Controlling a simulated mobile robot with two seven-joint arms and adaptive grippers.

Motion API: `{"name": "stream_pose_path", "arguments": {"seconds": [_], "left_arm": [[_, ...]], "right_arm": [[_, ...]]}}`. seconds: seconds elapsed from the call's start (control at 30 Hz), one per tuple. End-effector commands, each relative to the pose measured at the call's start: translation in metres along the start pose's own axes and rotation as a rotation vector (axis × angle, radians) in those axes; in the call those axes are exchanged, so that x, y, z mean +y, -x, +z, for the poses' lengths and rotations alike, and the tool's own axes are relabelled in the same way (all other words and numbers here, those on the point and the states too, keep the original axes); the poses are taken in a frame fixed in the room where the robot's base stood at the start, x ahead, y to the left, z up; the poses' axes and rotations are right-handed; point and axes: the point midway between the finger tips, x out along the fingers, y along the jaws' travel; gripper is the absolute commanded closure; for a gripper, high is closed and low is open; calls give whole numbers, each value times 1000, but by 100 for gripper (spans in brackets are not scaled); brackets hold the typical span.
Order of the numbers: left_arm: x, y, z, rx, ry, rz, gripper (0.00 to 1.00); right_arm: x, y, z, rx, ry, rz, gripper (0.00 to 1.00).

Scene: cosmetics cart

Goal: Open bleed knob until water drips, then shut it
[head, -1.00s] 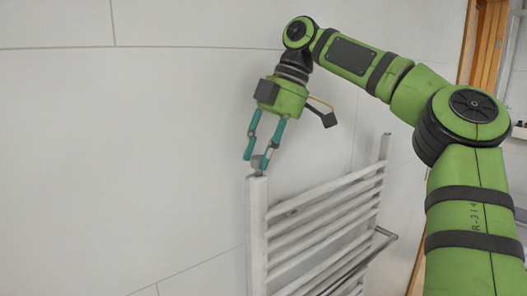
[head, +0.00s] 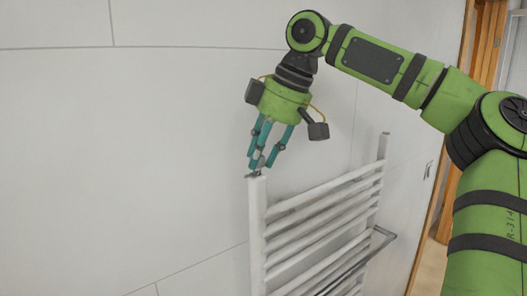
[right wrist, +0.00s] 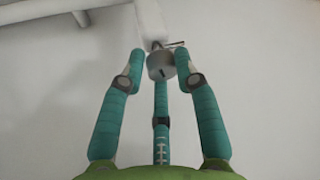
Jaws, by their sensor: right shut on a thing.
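The bleed knob (right wrist: 160,67) is a small grey metal cylinder with a dark slot in its face. It sits at the top end of the white towel radiator (head: 258,225), at its left upright. My right gripper (head: 260,163) points down at this end, with its teal fingers shut on the knob. In the right wrist view the fingers (right wrist: 160,62) stand around the knob, one on each side and one below it. In the head view the fingers hide most of the knob. I see no water drops. My left gripper is not in view.
The radiator's white bars slope up to the right, with a grey metal rail (head: 383,233) in front of them. A pale tiled wall (head: 130,150) stands behind and is bare on the left. A wooden door frame (head: 462,110) is at the right.

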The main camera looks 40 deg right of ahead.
Motion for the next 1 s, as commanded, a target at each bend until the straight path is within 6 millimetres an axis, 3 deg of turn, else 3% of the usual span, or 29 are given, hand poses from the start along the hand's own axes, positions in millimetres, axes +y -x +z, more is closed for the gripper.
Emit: {"name": "stream_pose_path", "arguments": {"seconds": [0.4,1.0], "left_arm": [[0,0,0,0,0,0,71],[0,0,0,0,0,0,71]], "right_arm": [[-2,0,-2,4,-228,93,100],[-2,1,-2,8,-284,117,100]]}}
